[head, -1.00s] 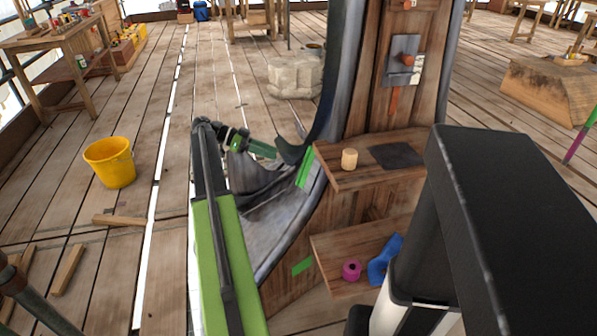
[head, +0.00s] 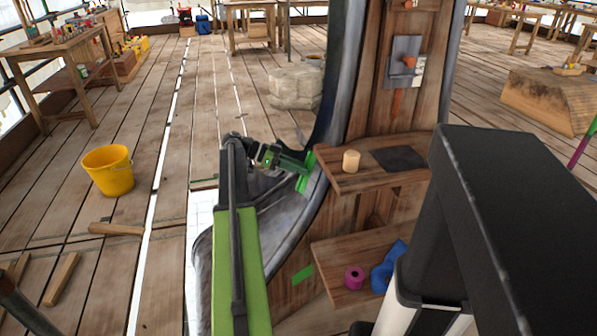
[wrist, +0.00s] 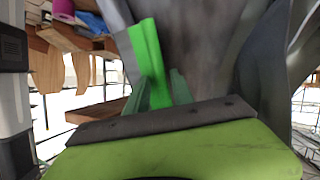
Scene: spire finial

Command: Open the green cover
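A bright green strip (head: 305,172), which looks like the green cover, stands upright on the spire's side by the left end of the upper shelf. A second green patch (head: 303,275) lies lower on the wood, beside the lower shelf.
The upper shelf (head: 350,183) holds a pale wooden cylinder (head: 351,161) and a dark plate (head: 398,159). The lower shelf (head: 335,258) holds a magenta roll (head: 354,278) and a blue cloth (head: 388,268). A yellow bucket (head: 108,171) stands on open floor at left.

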